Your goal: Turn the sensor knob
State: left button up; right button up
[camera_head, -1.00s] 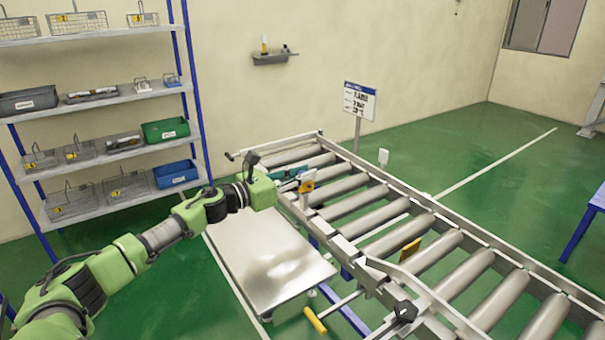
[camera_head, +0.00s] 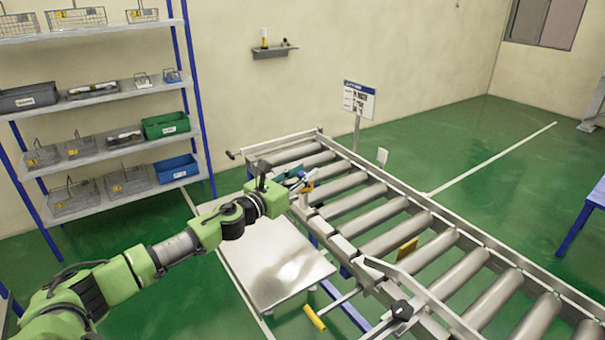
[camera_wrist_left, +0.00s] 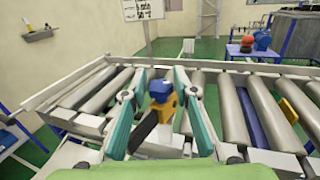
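The sensor is a small yellow body with a blue top, in the middle of the left wrist view (camera_wrist_left: 161,91). A black lever-like part (camera_wrist_left: 143,130) sticks out from it toward the lower left. I cannot tell for sure which part is the knob. In the head view the sensor (camera_head: 307,187) is a small yellow spot at the conveyor's near side rail. My left gripper (camera_wrist_left: 159,75) is open, with one teal finger on each side of the sensor and visible gaps. In the head view the left gripper (camera_head: 293,177) partly hides the sensor. My right gripper is not in view.
The roller conveyor (camera_head: 385,219) runs from back left to front right. A metal plate (camera_head: 270,262) lies beside it under my left arm. A black star knob (camera_head: 402,310) and a yellow-handled lever (camera_head: 314,318) sit at its near side. A sign (camera_head: 358,101) stands behind.

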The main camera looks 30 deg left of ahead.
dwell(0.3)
pick_arm(q)
jog(key=shift+s, duration=0.1)
jog(key=shift+s+f, duration=0.15)
jog(key=shift+s, duration=0.45)
jog(key=s+a, duration=0.1)
jog(key=s, duration=0.9)
jog(key=shift+s, duration=0.3)
